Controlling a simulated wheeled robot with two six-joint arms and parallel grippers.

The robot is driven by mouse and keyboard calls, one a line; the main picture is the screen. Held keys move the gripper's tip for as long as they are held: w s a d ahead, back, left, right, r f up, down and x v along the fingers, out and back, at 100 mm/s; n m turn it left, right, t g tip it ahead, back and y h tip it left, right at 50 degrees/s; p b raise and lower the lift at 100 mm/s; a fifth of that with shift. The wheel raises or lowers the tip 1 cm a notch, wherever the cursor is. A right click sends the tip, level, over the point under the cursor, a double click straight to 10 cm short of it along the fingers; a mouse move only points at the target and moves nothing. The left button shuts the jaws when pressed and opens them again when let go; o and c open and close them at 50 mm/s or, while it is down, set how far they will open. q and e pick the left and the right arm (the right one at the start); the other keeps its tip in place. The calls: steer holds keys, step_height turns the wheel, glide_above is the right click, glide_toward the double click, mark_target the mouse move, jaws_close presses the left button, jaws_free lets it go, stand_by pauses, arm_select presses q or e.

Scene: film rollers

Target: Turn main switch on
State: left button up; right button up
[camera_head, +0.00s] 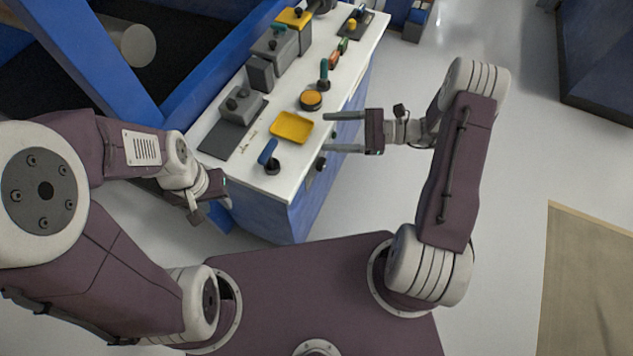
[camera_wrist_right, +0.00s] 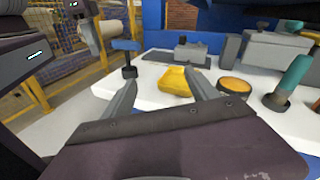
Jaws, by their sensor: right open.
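A dark knob (camera_head: 321,163), possibly the main switch, sits on the blue cabinet's side just below the worktop edge. No label is readable. A blue-handled lever (camera_head: 268,157) stands on the near end of the white worktop. It also shows in the right wrist view (camera_wrist_right: 127,55). My right gripper (camera_head: 326,132) is open and empty, its fingers pointing left at the worktop's right edge, above the knob in the picture. My left gripper (camera_head: 207,200) is left of the cabinet's near corner, apart from the worktop; its jaw opening is unclear.
The white worktop (camera_head: 225,115) carries a yellow tray (camera_head: 291,127), an orange-topped round knob (camera_head: 311,99), a green-handled lever (camera_head: 324,73) and a grey control box (camera_head: 241,105). A blue frame (camera_head: 95,70) stands at the left. Floor right of the cabinet is clear.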

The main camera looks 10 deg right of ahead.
steer(key=w+d+f+m+t+b, duration=0.1)
steer(key=d+f+m+t+b, duration=0.25)
steer(key=f, duration=0.85)
steer(key=m+t+h+b, duration=0.1)
steer(key=m+t+b, duration=0.2)
steer(key=m+b, duration=0.1)
glide_toward(325, 165)
arm_select(q)
step_height(325, 165, down, 12)
steer(key=a, duration=0.1)
steer(key=shift+b, duration=0.35)
arm_select(e)
steer(key=x, duration=0.8)
steer(key=shift+w+a+f, duration=0.2)
steer(key=shift+w+a, duration=0.1)
steer(key=shift+w, duration=0.05)
arm_select(q)
steer(key=shift+f, duration=0.1)
arm_select(e)
steer(key=c, duration=1.4)
